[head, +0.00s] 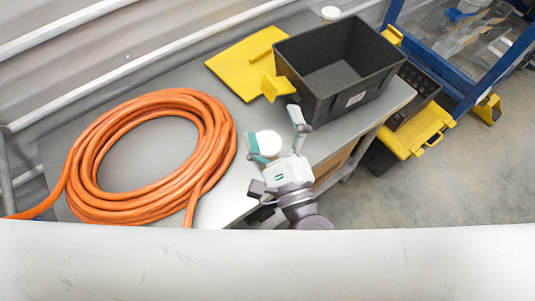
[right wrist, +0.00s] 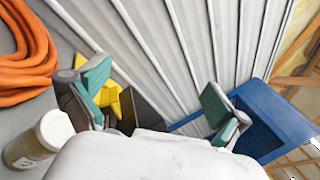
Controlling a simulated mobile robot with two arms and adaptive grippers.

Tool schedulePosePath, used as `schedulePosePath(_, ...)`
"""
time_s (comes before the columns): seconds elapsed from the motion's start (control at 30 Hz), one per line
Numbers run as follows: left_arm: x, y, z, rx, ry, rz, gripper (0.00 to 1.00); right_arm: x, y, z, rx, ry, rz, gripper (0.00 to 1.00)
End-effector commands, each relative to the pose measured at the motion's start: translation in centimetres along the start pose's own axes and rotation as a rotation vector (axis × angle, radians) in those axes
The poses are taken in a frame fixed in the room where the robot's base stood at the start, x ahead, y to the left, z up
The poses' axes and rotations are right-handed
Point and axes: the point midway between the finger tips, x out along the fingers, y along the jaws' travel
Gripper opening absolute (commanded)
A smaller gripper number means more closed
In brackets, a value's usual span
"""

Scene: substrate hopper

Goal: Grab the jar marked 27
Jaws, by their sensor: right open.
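A jar with a white lid (head: 268,143) stands on the grey table beside my right gripper (head: 276,130). In the right wrist view the jar (right wrist: 38,140) is at the lower left, outside the left finger. In the head view one finger overlaps the left of the lid. A second white-lidded thing (head: 330,13) is at the table's back edge, its label not visible. My left gripper is not in view.
A coiled orange hose (head: 215,150) fills the left of the table (head: 235,205). A black bin (head: 290,68) and a yellow lid (head: 232,68) stand behind the gripper. A blue-framed case (head: 470,85) is at right. A broad pale surface (head: 265,262) covers the bottom.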

Motion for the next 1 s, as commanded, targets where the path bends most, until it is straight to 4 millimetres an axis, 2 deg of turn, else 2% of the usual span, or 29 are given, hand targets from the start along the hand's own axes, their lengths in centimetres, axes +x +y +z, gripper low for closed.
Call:
schedulePosePath(0.1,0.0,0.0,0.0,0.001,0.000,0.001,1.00,-0.7,2.4,-3.5,0.345,0.249,-0.030,1.00)
schedulePosePath(0.2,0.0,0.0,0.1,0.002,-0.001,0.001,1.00,-2.4,5.5,-6.0,0.558,0.458,-0.025,1.00)
schedulePosePath(0.3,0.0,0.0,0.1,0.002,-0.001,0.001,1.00,-4.3,8.3,-7.5,0.688,0.624,-0.009,1.00)
schedulePosePath(0.47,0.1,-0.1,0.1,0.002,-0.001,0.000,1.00,-6.1,10.7,-8.6,0.772,0.760,0.007,1.00)
schedulePosePath(0.57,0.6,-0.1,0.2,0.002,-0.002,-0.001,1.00,-5.5,11.3,-9.5,0.779,0.774,0.008,1.00)
schedulePosePath(0.83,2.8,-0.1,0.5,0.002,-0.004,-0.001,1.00,-1.7,12.7,-12.9,0.775,0.771,0.005,1.00)
schedulePosePath(1.0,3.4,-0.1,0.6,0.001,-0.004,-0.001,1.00,-0.3,13.2,-13.9,0.776,0.772,0.008,1.00)
